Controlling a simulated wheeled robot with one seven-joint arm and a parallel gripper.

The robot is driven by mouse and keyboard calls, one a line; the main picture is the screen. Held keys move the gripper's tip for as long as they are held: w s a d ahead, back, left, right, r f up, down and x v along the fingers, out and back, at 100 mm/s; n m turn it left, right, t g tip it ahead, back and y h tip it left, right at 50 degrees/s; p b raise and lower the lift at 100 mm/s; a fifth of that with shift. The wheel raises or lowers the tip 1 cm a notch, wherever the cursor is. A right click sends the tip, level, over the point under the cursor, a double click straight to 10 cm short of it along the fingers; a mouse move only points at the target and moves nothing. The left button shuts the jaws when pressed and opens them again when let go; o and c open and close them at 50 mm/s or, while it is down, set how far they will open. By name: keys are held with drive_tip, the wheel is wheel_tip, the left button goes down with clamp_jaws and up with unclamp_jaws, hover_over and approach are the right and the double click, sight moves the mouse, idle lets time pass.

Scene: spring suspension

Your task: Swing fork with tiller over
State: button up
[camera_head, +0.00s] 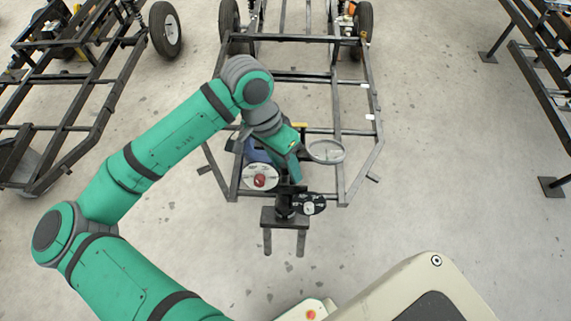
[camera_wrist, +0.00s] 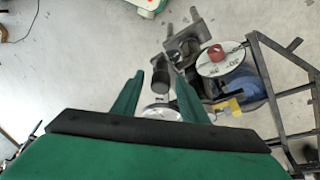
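A black fork (camera_head: 284,222) with two prongs stands at the front end of a dark metal frame (camera_head: 345,182), its prongs pointing towards me. A dark post rises at its rear, and a black round part with a dial-like face (camera_head: 313,204) sits on its right. I cannot tell which part is the tiller. The fork also shows in the wrist view (camera_wrist: 184,42). My green gripper (camera_head: 297,174) is just behind the fork. In the wrist view its two fingers (camera_wrist: 161,84) are spread, with a black cylinder (camera_wrist: 160,79) seen between their tips. Contact cannot be told.
A white disc with a red knob (camera_head: 260,178) and a blue body are left of my gripper. A grey round dish (camera_head: 326,151) is at its right. More wheeled frames stand at left (camera_head: 60,75) and right (camera_head: 545,90). Floor between is clear.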

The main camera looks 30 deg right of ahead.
drive_tip(key=v, duration=1.1)
drive_tip(key=shift+f, duration=0.1)
idle(0.5)
